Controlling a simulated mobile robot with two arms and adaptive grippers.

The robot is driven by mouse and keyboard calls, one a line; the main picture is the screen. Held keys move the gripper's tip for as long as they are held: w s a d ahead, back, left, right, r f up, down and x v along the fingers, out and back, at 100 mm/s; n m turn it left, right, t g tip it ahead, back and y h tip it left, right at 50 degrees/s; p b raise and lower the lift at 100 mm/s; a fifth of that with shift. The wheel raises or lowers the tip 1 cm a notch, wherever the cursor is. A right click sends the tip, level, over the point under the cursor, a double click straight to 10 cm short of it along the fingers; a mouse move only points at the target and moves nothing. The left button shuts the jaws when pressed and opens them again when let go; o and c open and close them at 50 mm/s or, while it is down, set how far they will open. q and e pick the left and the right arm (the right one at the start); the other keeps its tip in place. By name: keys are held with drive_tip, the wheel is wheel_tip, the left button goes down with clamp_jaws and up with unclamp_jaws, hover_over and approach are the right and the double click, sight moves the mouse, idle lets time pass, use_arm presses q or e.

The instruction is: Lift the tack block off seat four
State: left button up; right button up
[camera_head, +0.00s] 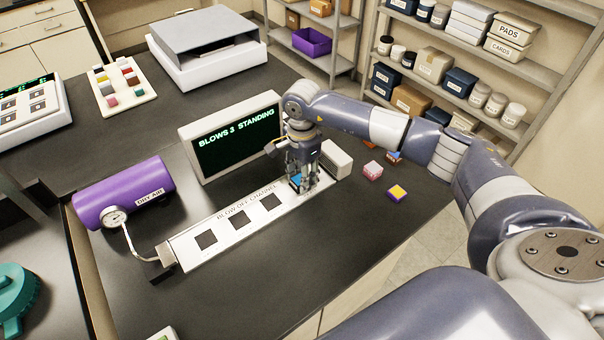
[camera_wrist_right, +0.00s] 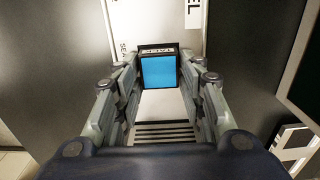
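The tack block is a small block with a bright blue top (camera_wrist_right: 159,73) and a dark face lettered TACK. It shows as a blue patch in the head view (camera_head: 296,180), at the right end of the white blow-off channel (camera_head: 205,262). My right gripper (camera_wrist_right: 160,62) points down over it, with one finger on each side, and appears shut on it. The fingers partly hide the block and its seat, so I cannot tell whether it is clear of the seat. Three dark square seats further left on the channel are empty. My left gripper is not in view.
A purple air cylinder (camera_head: 125,193) lies left. The bench in front is clear.

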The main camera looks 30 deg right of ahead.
clamp_jaws()
drive_tip(key=shift+r, duration=0.7)
idle(0.5)
drive_tip(key=shift+r+p, duration=0.65)
drive_tip(key=shift+r, duration=0.3)
drive_tip(key=shift+r+p, duration=1.25)
drive_tip(key=shift+r, duration=1.25)
